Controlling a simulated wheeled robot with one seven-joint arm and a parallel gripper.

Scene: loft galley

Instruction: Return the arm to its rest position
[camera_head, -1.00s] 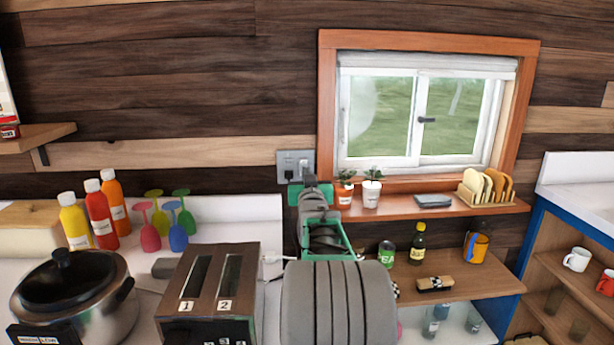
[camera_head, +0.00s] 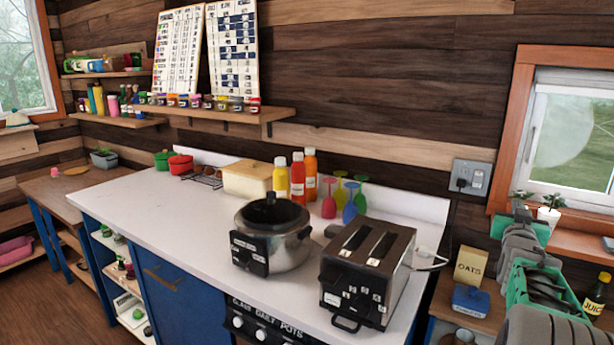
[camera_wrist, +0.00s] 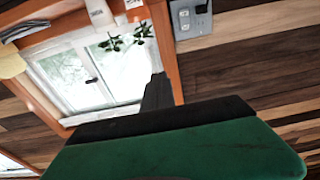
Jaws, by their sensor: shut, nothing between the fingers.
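My arm, grey and green, shows at the right edge of the head view. Its far end (camera_head: 520,212) reaches toward the wall below the outlet, and the fingers are too small to make out there. In the wrist view my gripper (camera_wrist: 158,88) shows as a dark finger shape beyond a green and black body. It is shut and empty, with the window behind it. The wrist picture is upside down.
A toaster (camera_head: 367,270) and a lidded pot (camera_head: 272,235) stand on the white counter (camera_head: 150,205), left of my arm. Bottles and coloured glasses stand behind them. An oats box (camera_head: 471,267) is close to my arm. The window (camera_head: 575,140) is at right.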

